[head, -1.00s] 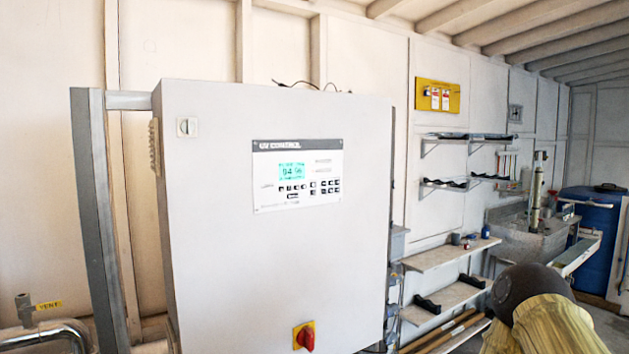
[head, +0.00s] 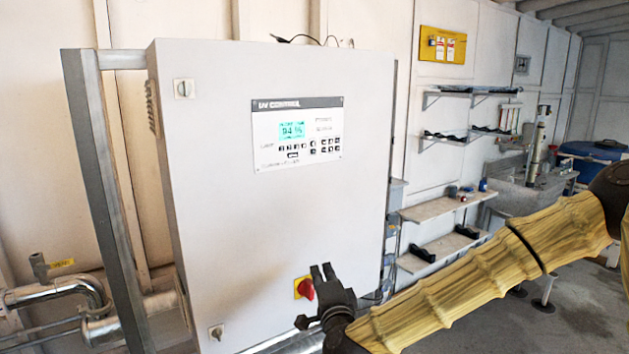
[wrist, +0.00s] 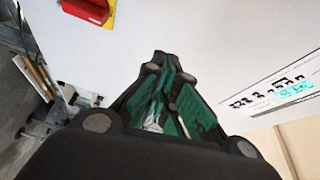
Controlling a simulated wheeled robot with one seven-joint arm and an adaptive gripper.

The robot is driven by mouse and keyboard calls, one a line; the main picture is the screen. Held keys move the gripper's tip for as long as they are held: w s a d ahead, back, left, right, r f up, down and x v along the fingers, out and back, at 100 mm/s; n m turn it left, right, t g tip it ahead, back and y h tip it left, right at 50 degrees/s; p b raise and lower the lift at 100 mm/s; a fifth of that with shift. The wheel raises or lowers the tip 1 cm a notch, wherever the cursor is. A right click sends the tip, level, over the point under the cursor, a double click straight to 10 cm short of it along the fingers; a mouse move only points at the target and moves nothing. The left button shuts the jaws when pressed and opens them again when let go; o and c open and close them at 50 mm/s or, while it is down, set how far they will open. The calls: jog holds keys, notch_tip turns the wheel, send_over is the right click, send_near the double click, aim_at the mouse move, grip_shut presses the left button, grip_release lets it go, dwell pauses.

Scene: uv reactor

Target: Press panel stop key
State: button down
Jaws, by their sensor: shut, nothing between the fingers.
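The UV control panel (head: 298,133) is on the upper front of a large white cabinet (head: 230,220). It has a lit green display (head: 292,130) and rows of small black keys (head: 325,148). Which key is the stop key is too small to read. My gripper (head: 322,270) is in front of the cabinet's lower right, below the panel and beside the red rotary switch. In the wrist view my gripper (wrist: 165,65) is shut and empty, pointing along the white door. The panel's keys (wrist: 268,92) show at the right there, apart from the fingers.
A red rotary switch on a yellow plate (head: 304,288) is close to my gripper; it also shows in the wrist view (wrist: 88,10). Locks (head: 184,88) sit at the door's left. Shelves (head: 450,205) and a sink (head: 525,180) stand to the right. Pipes (head: 60,295) run at lower left.

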aim_at(313, 143)
jog(key=d+r+m+t+h, duration=0.1)
jog(key=d+r+m+h, duration=0.1)
jog(key=r, duration=0.7)
jog(key=w+d+r+m+t+h+p, duration=0.1)
jog(key=r+m, duration=0.3)
jog(key=r, duration=0.5)
jog(key=d+r+m+t+h, duration=0.2)
jog(key=r+t, duration=0.1)
jog(key=r, duration=0.6)
jog(key=shift+w+d+r+m+h+p, duration=0.2)
jog(key=shift+w+d+m+h+p, duration=0.1)
jog(key=shift+d+m+h+p, duration=0.1)
jog(key=shift+w+a, duration=0.1)
jog(key=shift+w+a+p, duration=0.2)
jog(key=shift+w+a, duration=0.65)
jog(key=shift+w, duration=0.3)
jog(key=shift+w+a+p, duration=0.25)
jog(key=shift+w+a, duration=0.6)
jog(key=shift+w, duration=0.35)
jog(key=shift+w+a+p, duration=0.2)
jog(key=shift+w+a, duration=0.65)
jog(key=shift+w, duration=0.3)
